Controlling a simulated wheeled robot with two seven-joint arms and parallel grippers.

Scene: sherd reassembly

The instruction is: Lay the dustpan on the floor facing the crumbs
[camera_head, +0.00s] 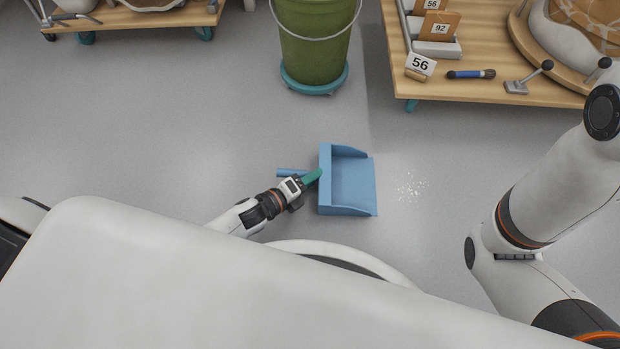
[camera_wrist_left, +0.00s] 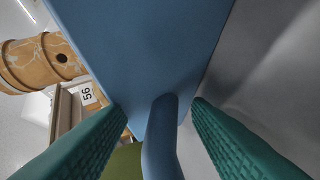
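The blue dustpan (camera_head: 350,183) appears to lie flat on the floor, its open side facing right toward the crumbs (camera_head: 410,186), a small scatter of white bits a short way off. Its handle (camera_head: 290,172) points left. My left gripper (camera_head: 312,178) is at the handle, close to the pan's back wall. In the left wrist view the green fingers stand open on either side of the handle (camera_wrist_left: 161,140), with gaps showing; the pan's blue body (camera_wrist_left: 140,50) fills the upper middle. My right gripper is out of view.
A green bucket (camera_head: 316,45) stands on a teal wheeled base behind the dustpan. A low wooden platform (camera_head: 470,92) with number cards and tools is at the back right; another wooden cart (camera_head: 140,20) is back left. Floor around the crumbs is clear.

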